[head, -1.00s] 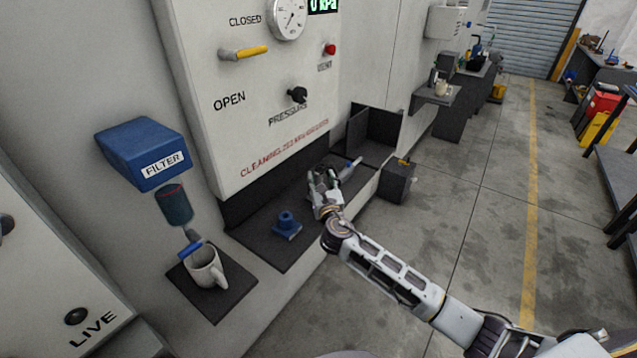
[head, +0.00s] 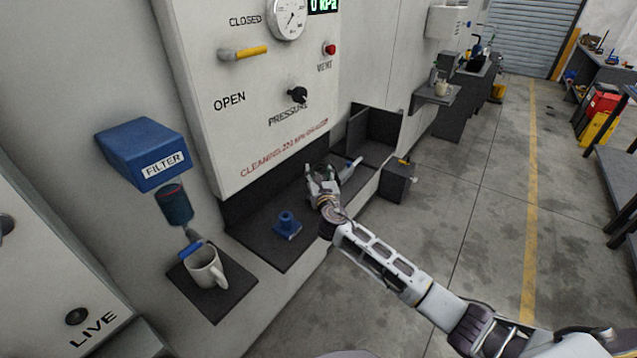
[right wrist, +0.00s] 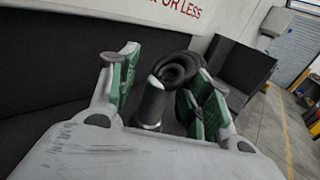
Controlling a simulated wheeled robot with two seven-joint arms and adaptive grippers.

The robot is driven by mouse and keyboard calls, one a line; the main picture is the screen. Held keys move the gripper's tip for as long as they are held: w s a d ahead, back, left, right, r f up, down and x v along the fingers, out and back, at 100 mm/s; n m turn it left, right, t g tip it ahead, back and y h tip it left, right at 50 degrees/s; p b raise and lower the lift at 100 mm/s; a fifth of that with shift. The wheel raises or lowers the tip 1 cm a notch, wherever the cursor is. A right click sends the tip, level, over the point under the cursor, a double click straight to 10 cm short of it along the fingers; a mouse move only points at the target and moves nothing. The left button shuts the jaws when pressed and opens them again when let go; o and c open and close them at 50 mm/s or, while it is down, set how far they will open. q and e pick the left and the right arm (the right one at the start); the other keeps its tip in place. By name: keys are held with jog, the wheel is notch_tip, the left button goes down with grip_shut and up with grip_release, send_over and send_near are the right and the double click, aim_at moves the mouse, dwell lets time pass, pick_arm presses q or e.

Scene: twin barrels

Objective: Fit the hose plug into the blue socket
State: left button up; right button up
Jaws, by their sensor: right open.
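The blue socket (head: 287,223) stands upright on the dark shelf (head: 262,240) below the white panel. My right gripper (head: 323,174) is over the same shelf, to the right of the socket and apart from it. In the right wrist view my right gripper (right wrist: 162,85) is open, its green-padded fingers on either side of a grey metal cylinder (right wrist: 152,102), which looks like the hose plug. Black coiled hose (right wrist: 179,68) lies just beyond it. I cannot tell whether the pads touch the cylinder. My left gripper is not in view.
A blue filter box (head: 143,152) hangs on the wall above a white mug (head: 206,268) on a small dark shelf. The panel has a yellow handle (head: 245,53) and a black knob (head: 297,95). A dark open bin (head: 375,132) stands beyond the gripper.

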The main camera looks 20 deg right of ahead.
jog(key=shift+c, duration=0.3)
grip_shut()
